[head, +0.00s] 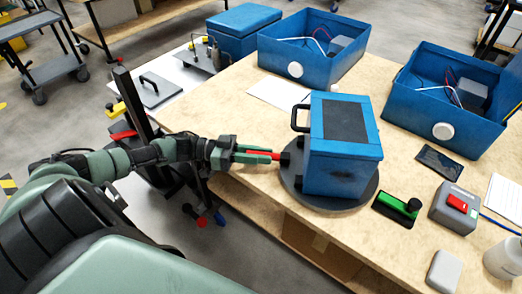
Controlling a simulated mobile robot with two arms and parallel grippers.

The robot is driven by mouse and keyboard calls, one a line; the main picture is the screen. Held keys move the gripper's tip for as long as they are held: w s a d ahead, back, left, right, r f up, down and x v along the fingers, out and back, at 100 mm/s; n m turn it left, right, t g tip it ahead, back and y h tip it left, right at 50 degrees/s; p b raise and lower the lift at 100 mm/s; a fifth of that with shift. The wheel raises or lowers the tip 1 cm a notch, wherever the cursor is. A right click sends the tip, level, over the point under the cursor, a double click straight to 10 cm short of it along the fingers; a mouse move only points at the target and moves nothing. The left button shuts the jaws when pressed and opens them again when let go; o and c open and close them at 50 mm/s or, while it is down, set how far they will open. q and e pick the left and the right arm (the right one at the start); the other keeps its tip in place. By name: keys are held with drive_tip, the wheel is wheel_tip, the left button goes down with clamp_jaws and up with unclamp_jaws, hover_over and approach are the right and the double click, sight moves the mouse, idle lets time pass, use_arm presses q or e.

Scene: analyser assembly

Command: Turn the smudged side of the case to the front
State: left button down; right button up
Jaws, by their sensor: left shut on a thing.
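The case (348,165) is a blue box with a dark panel (345,121) on its lid and a black handle (300,118) on its left side. It sits upright on a dark round turntable (325,203) near the table's front edge. Faint dark marks show on its near face; I cannot tell for sure whether they are the smudge. My left gripper (266,155) is at the case's left, shut on a red bar (262,153) that points at a black knob (285,159) beside the case. I cannot tell whether the gripper touches the case. My right gripper is out of view.
Two open blue housings (315,75) (407,101) with wires stand behind. At right are a black-and-green device (391,209), a grey box with a red switch (455,208), a dark flat panel (440,163) and a white cup (503,261). The wooden table (220,110) is clear at left.

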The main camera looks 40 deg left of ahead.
use_arm(q)
drive_tip(key=shift+a, duration=0.1)
drive_tip(key=c, duration=1.3)
unclamp_jaws()
drive_tip(key=v, duration=0.7)
drive_tip(key=shift+s+a, duration=0.15)
drive_tip(key=shift+a, duration=0.2)
